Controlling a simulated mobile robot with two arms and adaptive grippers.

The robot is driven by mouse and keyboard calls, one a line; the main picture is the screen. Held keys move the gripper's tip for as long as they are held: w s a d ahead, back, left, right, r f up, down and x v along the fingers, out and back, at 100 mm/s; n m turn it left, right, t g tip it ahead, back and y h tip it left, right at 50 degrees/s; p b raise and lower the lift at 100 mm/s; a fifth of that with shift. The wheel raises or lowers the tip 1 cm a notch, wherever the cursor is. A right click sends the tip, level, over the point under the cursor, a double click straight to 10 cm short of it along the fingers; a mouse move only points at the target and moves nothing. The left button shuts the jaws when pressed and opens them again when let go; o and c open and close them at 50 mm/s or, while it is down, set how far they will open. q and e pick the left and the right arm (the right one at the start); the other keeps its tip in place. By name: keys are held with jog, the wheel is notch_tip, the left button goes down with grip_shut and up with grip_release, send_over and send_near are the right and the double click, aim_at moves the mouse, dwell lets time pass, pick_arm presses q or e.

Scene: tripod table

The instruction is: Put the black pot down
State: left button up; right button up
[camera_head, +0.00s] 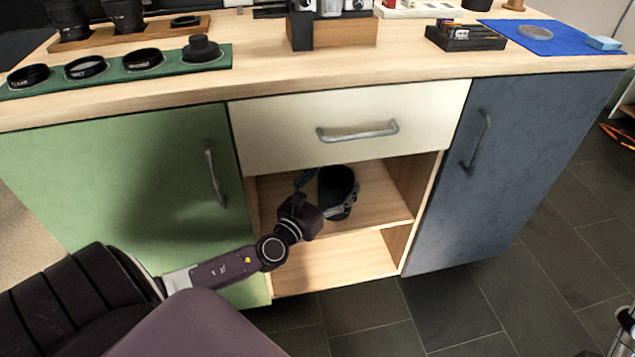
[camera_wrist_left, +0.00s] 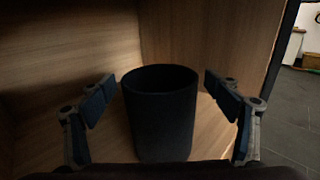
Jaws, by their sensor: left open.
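The black pot (camera_head: 338,184) stands upright on the upper shelf (camera_head: 385,205) of the open cabinet section, below the white drawer. My left gripper (camera_head: 328,196) reaches into this section and is open, with one finger on each side of the pot. In the left wrist view, the pot (camera_wrist_left: 160,115) is between the spread fingers of the left gripper (camera_wrist_left: 160,92). Gaps show between both fingers and the pot. The pot's underside is hidden. My right gripper cannot be made out.
The white drawer (camera_head: 350,125) closes off the space above. A green door (camera_head: 120,190) and a blue-grey door (camera_head: 510,170) flank the opening, both shut. The lower compartment (camera_head: 335,272) looks empty. Lens rings lie on a green mat (camera_head: 215,60) on the countertop.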

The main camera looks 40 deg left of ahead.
pick_arm(q)
jog(key=s, duration=1)
jog(key=d+n+g+h, duration=0.25)
jog(key=d+n, duration=0.55)
jog(key=d, duration=0.4)
jog(key=s+d+r+n+t+h, duration=0.1)
jog(key=d+r+n+t+h, duration=0.1)
jog(key=d+r+n+h, duration=0.65)
jog(key=s+d+r+n+t, duration=0.35)
jog(key=d+r, duration=0.35)
jog(key=r, duration=0.4)
jog(key=s+a+r+n+t+y, duration=0.1)
jog(key=s+r+n+t, duration=0.1)
jog(key=r+n, duration=0.4)
jog(key=s+a+r+n+t+y, duration=0.1)
jog(key=s+a+r+n+t, duration=0.1)
jog(key=r+n, duration=0.4)
notch_tip(320, 180, up, 4)
jog(key=shift+s+a+f+t+p, duration=0.25)
jog(key=shift+s+t+p, duration=0.15)
jog(key=shift+t, duration=0.6)
pick_arm(e)
jog(key=w, duration=0.1)
jog(key=w+f+g, duration=0.2)
jog(key=shift+w+a+f+h, duration=0.1)
jog(key=shift+w+a+h, duration=0.2)
jog(key=shift+w+a, duration=0.1)
